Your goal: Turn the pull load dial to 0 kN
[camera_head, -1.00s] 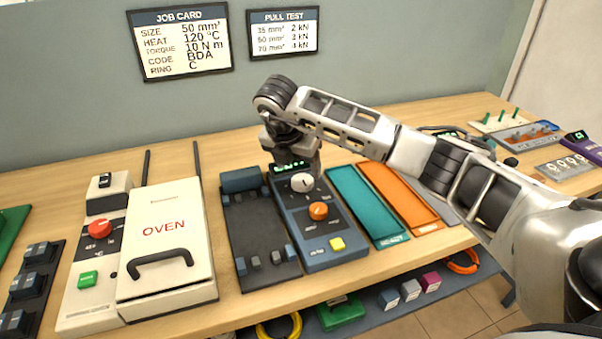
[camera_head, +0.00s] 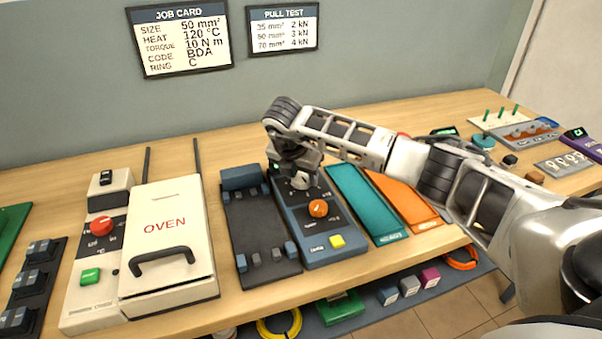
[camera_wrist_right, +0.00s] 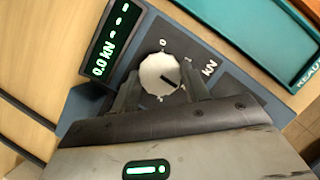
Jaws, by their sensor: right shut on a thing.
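The pull load dial is a round white knob (camera_head: 301,182) at the top of the blue-grey pull tester (camera_head: 330,250). My right gripper (camera_head: 298,174) is down at the dial and hides part of it in the head view. In the right wrist view the dial (camera_wrist_right: 158,74) sits between the two dark fingers of my right gripper (camera_wrist_right: 160,82), which are shut on it. Its black mark points toward the lower right of that picture, away from the printed 0 above the knob. The green display (camera_wrist_right: 112,42) reads 0.0 kN. My left gripper is not in view.
An orange knob (camera_head: 318,208) and a yellow button (camera_head: 337,241) lie below the dial on the tester. A dark fixture (camera_head: 258,225) stands to its left, and teal (camera_head: 365,205) and orange (camera_head: 405,205) trays to its right. The oven (camera_head: 168,240) is farther left.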

